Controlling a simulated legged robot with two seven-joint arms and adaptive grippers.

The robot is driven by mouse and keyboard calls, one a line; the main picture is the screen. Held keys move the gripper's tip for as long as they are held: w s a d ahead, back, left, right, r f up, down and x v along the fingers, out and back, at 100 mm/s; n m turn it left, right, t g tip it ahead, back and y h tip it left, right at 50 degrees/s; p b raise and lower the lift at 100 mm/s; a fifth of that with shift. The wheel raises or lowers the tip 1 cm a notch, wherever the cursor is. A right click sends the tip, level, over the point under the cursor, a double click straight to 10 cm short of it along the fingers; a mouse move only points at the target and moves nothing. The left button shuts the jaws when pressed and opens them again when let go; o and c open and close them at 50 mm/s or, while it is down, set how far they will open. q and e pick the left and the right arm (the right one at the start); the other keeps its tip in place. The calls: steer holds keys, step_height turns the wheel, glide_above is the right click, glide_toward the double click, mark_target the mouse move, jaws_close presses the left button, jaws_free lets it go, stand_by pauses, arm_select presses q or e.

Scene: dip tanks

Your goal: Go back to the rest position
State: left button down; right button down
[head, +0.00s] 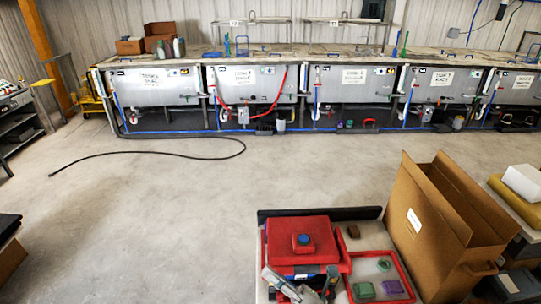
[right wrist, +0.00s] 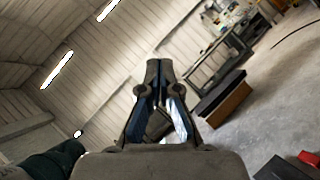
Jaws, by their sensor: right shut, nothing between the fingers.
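My right gripper (head: 274,278) shows at the bottom of the head view, in front of the red case (head: 285,257). In the right wrist view its fingers (right wrist: 160,70) meet at the tips, with nothing between them. It is shut and empty, and the wrist camera looks past it towards the wall, ceiling and floor. Whether it touches the case cannot be told. My left gripper is not in view.
A worktop with a dark back edge (head: 320,213) holds the red case and a red-rimmed tray (head: 407,276) with small coloured blocks. An open cardboard box (head: 428,235) stands at right. Several dip tanks (head: 152,88) line the back. The floor between is mostly clear, with a black hose (head: 150,153).

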steer(key=w+d+f+m+t+h, duration=0.2)
steer(key=d+m+t+h, duration=0.45)
steer(key=m, duration=0.35)
steer(key=w+d+f+m+t+h, duration=0.1)
steer(key=w+d+m+t+h, duration=0.1)
steer(key=d+m+t+h, duration=0.65)
steer(key=s+d+f+m+g+h, duration=0.1)
steer(key=d+f+m+g+h, duration=0.3)
steer(key=f+m, duration=0.4)
steer(key=s+d+f+m+g+h, duration=0.2)
steer(key=f+m+g+h, duration=0.2)
steer(key=f+m+g, duration=0.45)
steer(key=s+f+m+g+y, duration=0.1)
steer(key=s+f+g+y, duration=0.2)
steer(key=s+f+g, duration=1.2)
steer(key=s+f+t, duration=0.1)
steer(key=s+f, duration=0.2)
steer(key=f, duration=0.8)
steer(key=s+f+t, duration=0.2)
steer(key=s+f, duration=0.1)
steer(key=f, duration=0.8)
steer(key=s+f+t, duration=0.1)
steer(key=s+f, duration=0.2)
steer(key=f, duration=0.8)
steer(key=s+d+f+g, duration=0.1)
steer(key=s+d+f, duration=0.1)
steer(key=s+f, duration=1.1)
steer(key=s, duration=0.3)
steer(key=shift+d+h, duration=0.3)
steer(key=shift+d, duration=0.05)
